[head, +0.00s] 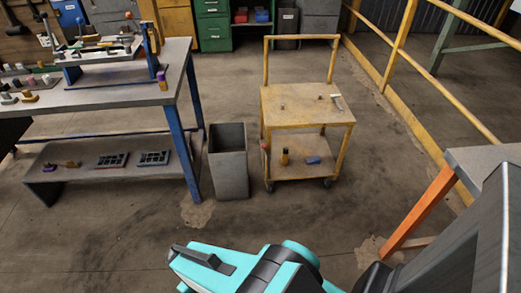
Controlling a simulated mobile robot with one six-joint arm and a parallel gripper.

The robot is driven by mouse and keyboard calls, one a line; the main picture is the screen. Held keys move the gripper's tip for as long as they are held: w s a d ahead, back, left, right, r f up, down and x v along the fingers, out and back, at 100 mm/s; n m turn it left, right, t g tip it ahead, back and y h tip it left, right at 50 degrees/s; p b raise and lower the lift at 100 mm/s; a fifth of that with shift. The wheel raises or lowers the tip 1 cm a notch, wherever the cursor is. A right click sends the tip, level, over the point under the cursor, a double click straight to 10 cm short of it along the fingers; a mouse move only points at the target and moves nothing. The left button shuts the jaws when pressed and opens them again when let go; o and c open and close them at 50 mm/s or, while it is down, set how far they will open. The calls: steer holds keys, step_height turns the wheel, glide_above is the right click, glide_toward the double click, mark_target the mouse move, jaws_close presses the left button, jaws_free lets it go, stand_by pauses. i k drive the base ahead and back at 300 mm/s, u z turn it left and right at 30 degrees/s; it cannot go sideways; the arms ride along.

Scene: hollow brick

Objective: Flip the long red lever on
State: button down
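I cannot make out a long red lever anywhere in the head view. My teal arm reaches in from the bottom edge. A dark, narrow part at its left end seems to be my gripper (203,258). It is over the bare floor, well short of the workbench and the cart, and appears to touch nothing. Its fingertips are not clear enough to show whether it is open or shut.
A blue-legged workbench (105,104) with tools stands at left. A grey bin (230,182) and a yellow cart (306,108) stand ahead. A yellow railing (440,95) and an orange-legged table (480,158) are at right. Floor is clear in front of the bin.

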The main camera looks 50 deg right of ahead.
mark_target(264, 145)
steer(key=i, duration=0.9)
steer(key=u, duration=0.05)
